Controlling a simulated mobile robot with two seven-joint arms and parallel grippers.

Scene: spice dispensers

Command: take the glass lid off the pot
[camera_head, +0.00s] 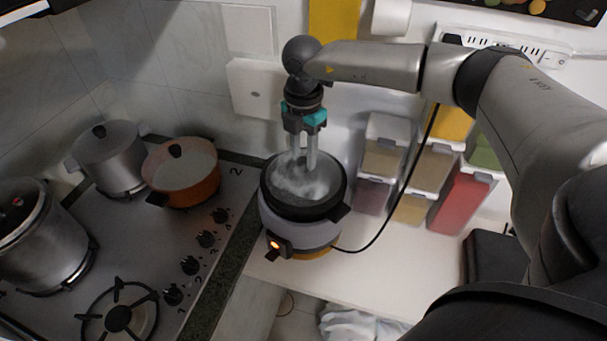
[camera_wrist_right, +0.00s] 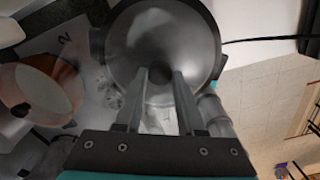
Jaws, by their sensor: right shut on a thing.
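The pot (camera_head: 298,232) is a pale grey electric cooker with a black rim, dark side handles and an orange light glowing on its front. It stands on the white counter beside the stove. The glass lid (camera_head: 309,188) looks hazy and sits at the pot's rim; I cannot tell if there is a gap beneath it. My right gripper (camera_head: 304,165) points down over the pot. In the right wrist view its fingers are shut on the dark knob (camera_wrist_right: 160,73) at the middle of the glass lid (camera_wrist_right: 160,35). My left gripper is not in view.
The stove (camera_head: 150,240) at left holds an orange pan (camera_head: 193,185) and steel pots (camera_head: 110,155). Stacked food containers (camera_head: 425,165) stand right of the pot against the wall. A black cord (camera_head: 385,220) runs from the pot. Bare counter (camera_head: 400,270) lies in front right.

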